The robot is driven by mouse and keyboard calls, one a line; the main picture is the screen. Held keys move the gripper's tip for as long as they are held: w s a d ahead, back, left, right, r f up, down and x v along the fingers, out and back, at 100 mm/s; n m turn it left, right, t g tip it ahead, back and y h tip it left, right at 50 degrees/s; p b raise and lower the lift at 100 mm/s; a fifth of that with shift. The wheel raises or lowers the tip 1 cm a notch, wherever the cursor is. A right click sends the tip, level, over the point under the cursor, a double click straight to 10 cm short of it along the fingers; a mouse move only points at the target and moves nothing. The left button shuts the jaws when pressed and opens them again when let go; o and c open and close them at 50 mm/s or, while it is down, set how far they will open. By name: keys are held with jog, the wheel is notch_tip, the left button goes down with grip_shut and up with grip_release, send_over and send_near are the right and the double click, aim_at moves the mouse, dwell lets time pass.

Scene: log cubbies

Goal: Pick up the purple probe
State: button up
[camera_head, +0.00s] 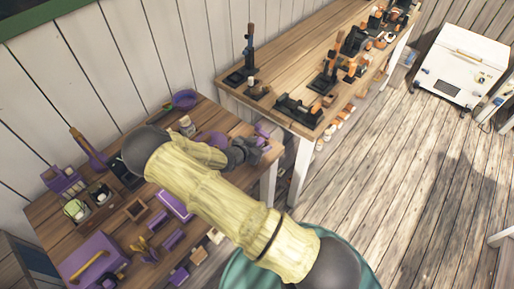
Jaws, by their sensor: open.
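My arm reaches from the lower right over the near wooden table (50,217). My gripper (250,150), dark grey and small in the picture, is over the right end of that table, low near its top. The jaws are open, though the fingers are hard to make out. Small purple pieces (262,130) lie just beyond and right of the gripper; one of them may be the purple probe, but I cannot tell. A long purple tool (88,150) stands tilted by the wall at the left. My arm hides the middle of the table.
A purple case (92,260) and purple blocks (174,239) are at the near left. A second table (290,72) holds several black and orange tools. A white box (462,65) stands on the open plank floor (420,190).

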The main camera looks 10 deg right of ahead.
jog(key=c, duration=1.1)
notch_tip(320, 180, up, 10)
jog(key=shift+b, duration=1.25)
